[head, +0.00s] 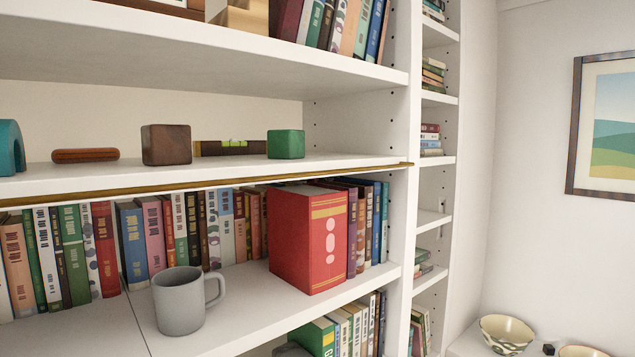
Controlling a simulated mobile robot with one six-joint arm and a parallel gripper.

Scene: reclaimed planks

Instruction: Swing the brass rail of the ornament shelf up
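The brass rail (250,180) is a thin gold bar along the front edge of the ornament shelf (220,172) in the head view. It runs from the left picture edge to the upright at right. It lies low, at about the level of the shelf board, not standing above the ornaments' bases. On the shelf are a teal arch (11,148), a dark rounded wooden bar (85,155), a dark wooden cube (166,145), a spirit level (230,147) and a green cube (286,144). My gripper is not in view.
Below, a grey mug (180,300) and a large red box-like book (308,240) stand near the front of the book shelf, before a row of books. The board above (200,50) overhangs the ornaments. A white upright (405,200) bounds the right end.

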